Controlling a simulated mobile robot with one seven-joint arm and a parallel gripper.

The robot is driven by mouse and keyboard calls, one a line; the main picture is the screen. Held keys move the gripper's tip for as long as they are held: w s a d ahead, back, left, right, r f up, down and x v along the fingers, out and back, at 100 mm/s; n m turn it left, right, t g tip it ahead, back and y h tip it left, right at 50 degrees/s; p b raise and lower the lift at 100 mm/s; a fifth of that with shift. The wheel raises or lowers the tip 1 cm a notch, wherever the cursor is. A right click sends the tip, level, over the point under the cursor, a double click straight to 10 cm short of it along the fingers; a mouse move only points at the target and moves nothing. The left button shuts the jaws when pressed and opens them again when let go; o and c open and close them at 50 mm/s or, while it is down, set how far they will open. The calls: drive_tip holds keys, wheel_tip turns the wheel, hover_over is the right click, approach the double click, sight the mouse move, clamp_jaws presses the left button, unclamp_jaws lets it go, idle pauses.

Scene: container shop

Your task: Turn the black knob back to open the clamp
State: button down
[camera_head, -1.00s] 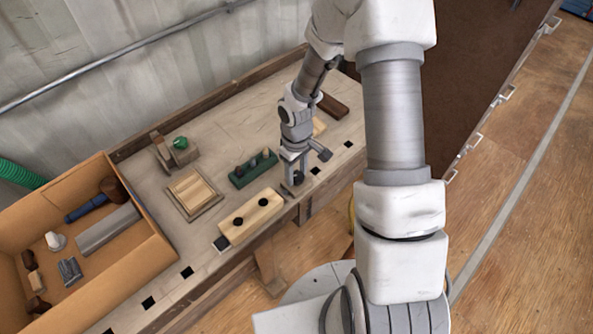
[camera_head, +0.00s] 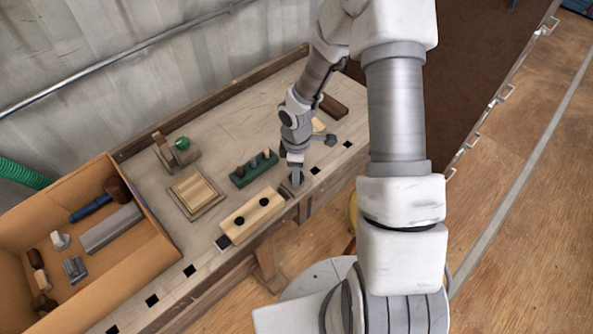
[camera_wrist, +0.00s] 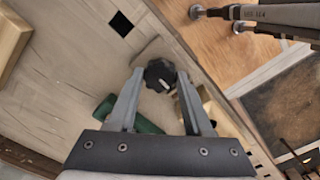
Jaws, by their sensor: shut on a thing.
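The black knob (camera_wrist: 160,74) shows in the wrist view, with a small white mark on its top. It sits between the two fingertips of my gripper (camera_wrist: 160,78), which is shut on it. A pale grey clamp part (camera_wrist: 147,52) shows around the knob. In the head view my gripper (camera_head: 296,178) points down at the bench's front edge, at the right end of the pale wooden board (camera_head: 252,216). There the fingers look nearly edge-on and hide the knob. How far the clamp is open cannot be told.
A green holder (camera_head: 254,170) with upright pieces stands close behind the gripper. A wooden tray (camera_head: 196,192) and a device with a green knob (camera_head: 182,144) are farther left. An open cardboard box (camera_head: 150,250) with tools takes the left end. The bench behind is mostly clear.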

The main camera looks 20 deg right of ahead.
idle(0.5)
drive_tip(key=shift+c, duration=1.5)
unclamp_jaws()
drive_tip(key=shift+r, duration=0.15)
wheel_tip(320, 180, up, 17)
drive_tip(key=p, duration=0.2)
drive_tip(key=shift+p, duration=0.4)
drive_tip(key=shift+r, duration=0.15)
